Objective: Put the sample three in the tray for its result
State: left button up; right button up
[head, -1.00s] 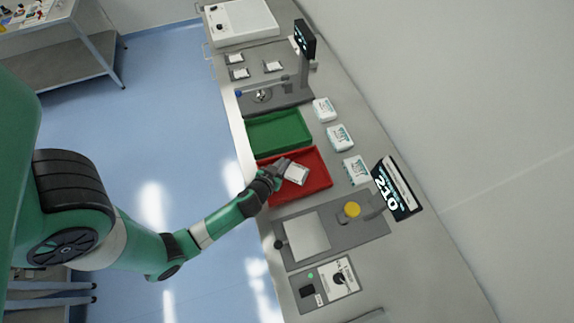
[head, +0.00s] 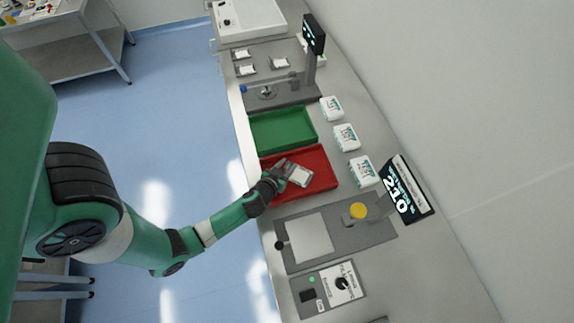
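My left gripper (head: 282,171) reaches in from the left over the red tray (head: 323,158). A small pale flat sample (head: 299,176) with a grey edge is at its fingertips, over or in that tray. I cannot tell whether the fingers still grip it or whether it rests on the tray floor. The green tray (head: 283,130) lies just beyond the red one and looks empty. Several other small flat samples (head: 279,63) lie farther back on the bench. My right gripper is not in view.
White packs (head: 345,137) line the trays' right side. A control box (head: 328,289) is in front. Another gauge with a display (head: 313,36) stands behind.

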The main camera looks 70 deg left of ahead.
pick_arm(q)
jog(key=shift+r+p, duration=0.25)
jog(key=shift+p, duration=0.05)
jog(key=v, duration=1.2)
jog(key=shift+b, duration=0.35)
jog(key=shift+a, duration=0.1)
